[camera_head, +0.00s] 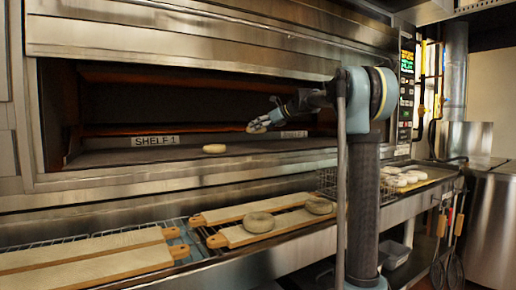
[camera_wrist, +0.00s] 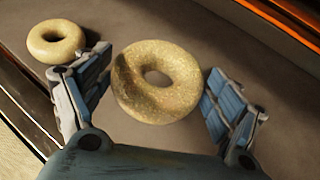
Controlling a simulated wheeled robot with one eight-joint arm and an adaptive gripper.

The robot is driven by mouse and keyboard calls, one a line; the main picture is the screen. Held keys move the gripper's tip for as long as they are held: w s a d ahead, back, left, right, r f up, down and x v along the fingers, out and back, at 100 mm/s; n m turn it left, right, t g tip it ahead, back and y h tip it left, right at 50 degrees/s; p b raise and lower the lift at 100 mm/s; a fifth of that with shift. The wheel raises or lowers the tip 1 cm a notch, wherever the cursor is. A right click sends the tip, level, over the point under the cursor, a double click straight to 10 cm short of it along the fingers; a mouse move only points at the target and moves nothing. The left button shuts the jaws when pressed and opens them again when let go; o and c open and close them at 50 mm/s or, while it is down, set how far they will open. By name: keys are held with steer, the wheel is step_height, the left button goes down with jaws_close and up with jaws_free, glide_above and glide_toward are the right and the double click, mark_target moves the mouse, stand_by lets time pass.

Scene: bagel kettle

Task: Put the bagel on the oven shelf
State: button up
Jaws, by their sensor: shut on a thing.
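My gripper (camera_head: 262,122) is inside the oven opening, above the oven shelf (camera_head: 120,157) labelled "SHELF 1". It is shut on a pale, seeded ring-shaped bagel (camera_wrist: 158,82). In the wrist view the bagel lies between the two fingers (camera_wrist: 160,85), with the grey shelf behind it. In the head view the held bagel (camera_head: 256,128) is small and partly hidden by the fingers. It appears a little above the shelf surface.
Another bagel (camera_head: 214,148) lies on the shelf to the left, near the front edge; it also shows in the wrist view (camera_wrist: 56,40). Two more bagels (camera_head: 258,222) (camera_head: 319,206) lie on boards below. Several pale bagels (camera_head: 402,178) are at right. The shelf's left part is clear.

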steer(key=shift+d+f, duration=0.15)
steer(key=shift+f, duration=1.9)
steer(key=shift+d+f, duration=0.1)
steer(key=shift+f, duration=1.95)
steer(key=o, duration=1)
steer(key=v, duration=1.2)
steer(key=shift+s, duration=0.15)
